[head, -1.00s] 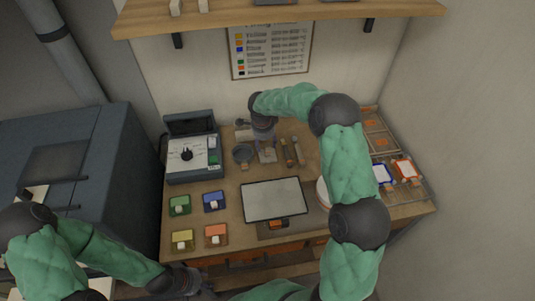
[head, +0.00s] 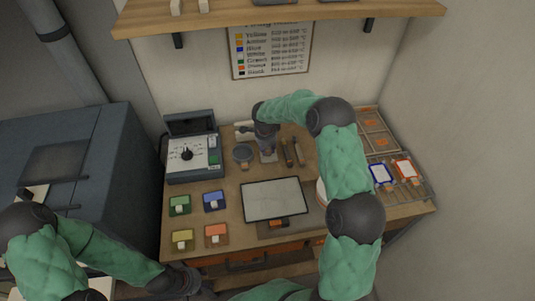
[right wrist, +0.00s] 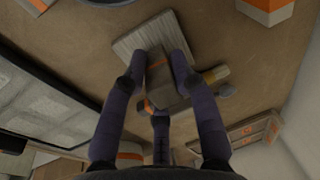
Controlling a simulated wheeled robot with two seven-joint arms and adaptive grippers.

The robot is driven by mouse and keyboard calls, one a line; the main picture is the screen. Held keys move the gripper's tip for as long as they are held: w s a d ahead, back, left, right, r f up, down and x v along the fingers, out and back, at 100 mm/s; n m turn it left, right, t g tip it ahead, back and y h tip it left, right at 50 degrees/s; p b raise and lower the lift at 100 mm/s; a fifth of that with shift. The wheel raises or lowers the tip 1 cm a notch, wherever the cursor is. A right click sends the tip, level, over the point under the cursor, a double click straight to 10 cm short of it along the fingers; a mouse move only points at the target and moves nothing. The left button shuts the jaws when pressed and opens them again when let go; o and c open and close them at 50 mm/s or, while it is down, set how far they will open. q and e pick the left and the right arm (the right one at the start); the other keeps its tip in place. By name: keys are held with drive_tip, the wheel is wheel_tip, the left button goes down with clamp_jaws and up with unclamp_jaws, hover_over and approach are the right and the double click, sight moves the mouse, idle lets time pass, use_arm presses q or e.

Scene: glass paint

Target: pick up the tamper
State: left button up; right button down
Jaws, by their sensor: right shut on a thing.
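The tamper (right wrist: 145,36), a pale flat block with an upright handle marked in orange, shows in the right wrist view. In the head view its pale base (head: 268,157) sits at the back middle of the table. My right gripper (right wrist: 157,72) is shut around the tamper's handle from above; in the head view the gripper (head: 266,146) partly hides the handle. I cannot tell whether the base touches the table. My left gripper (head: 190,284) is low at the front edge of the table, dark and unclear, away from the tamper.
A white-topped panel (head: 273,199) lies in front. A rack (head: 410,190) is at right, a grey device (head: 190,155) at left.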

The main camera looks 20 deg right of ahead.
idle(0.3)
drive_tip(key=shift+r, duration=0.2)
wheel_tip(320, 180, up, 3)
drive_tip(key=s+a+r, duration=0.9)
drive_tip(key=s, duration=0.1)
drive_tip(key=shift+a+r, duration=0.2)
drive_tip(key=shift+r, duration=0.05)
drive_tip(key=shift+s, duration=0.15)
